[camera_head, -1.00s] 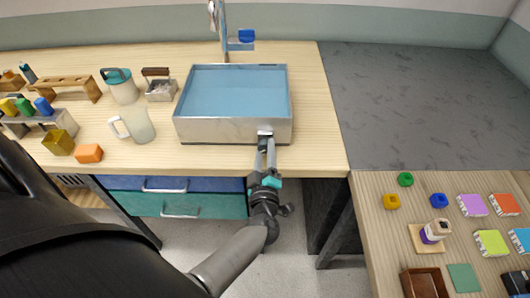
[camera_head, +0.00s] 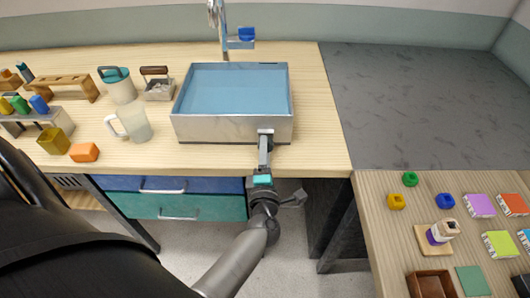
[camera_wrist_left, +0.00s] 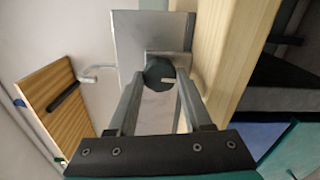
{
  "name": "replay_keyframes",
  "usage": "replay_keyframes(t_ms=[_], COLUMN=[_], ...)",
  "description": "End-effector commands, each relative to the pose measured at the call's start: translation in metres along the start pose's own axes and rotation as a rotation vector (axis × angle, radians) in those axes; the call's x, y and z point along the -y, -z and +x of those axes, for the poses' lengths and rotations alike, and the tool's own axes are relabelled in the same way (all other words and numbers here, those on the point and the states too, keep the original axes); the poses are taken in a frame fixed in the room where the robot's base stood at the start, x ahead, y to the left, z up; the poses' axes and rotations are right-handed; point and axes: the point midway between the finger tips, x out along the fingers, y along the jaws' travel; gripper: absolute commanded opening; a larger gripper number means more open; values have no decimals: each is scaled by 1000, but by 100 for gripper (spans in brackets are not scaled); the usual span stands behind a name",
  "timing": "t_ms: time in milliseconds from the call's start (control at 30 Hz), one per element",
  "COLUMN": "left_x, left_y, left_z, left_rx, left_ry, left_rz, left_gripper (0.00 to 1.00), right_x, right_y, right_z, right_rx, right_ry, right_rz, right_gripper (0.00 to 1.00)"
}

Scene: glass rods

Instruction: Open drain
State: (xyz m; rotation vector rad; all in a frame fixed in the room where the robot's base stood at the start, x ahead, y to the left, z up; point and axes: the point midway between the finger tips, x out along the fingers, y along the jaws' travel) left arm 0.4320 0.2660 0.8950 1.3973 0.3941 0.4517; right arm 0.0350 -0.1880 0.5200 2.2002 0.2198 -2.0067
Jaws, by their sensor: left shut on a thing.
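A metal sink (camera_head: 210,130) with a blue interior (camera_head: 235,90) stands on the wooden counter. A small drain fitting (camera_head: 265,131) sits low on the right part of its front wall. In the left wrist view it is a dark round knob (camera_wrist_left: 158,72) with a pale pointer, on the metal wall. My left gripper (camera_head: 264,142) reaches it from the front; in the left wrist view its fingers (camera_wrist_left: 160,85) are on both sides of the knob, shut on it. The fingers partly hide the fitting in the head view. My right gripper is not in view.
A faucet (camera_head: 220,30) with a blue handle (camera_head: 246,34) stands behind the sink. A clear pitcher (camera_head: 134,122) and a teal-lidded jug (camera_head: 118,84) are to its left. Blue and teal drawers (camera_head: 220,207) lie below. A side table (camera_head: 400,240) with small objects is at right.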

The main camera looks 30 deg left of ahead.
Motion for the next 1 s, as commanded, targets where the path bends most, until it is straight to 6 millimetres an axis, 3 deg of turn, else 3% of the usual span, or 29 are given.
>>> replay_keyframes(t_ms=[700, 733, 1000], left_x=[2, 2, 1], left_y=[0, 0, 0], left_z=[-1, -1, 0], left_rx=[1, 1, 0], left_ry=[5, 5, 3], left_rz=[-81, -81, -78], left_gripper=[0, 51, 80], right_x=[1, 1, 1], right_y=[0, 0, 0], right_z=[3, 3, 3], right_rx=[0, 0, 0], right_ry=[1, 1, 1], right_rz=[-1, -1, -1], right_gripper=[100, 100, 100])
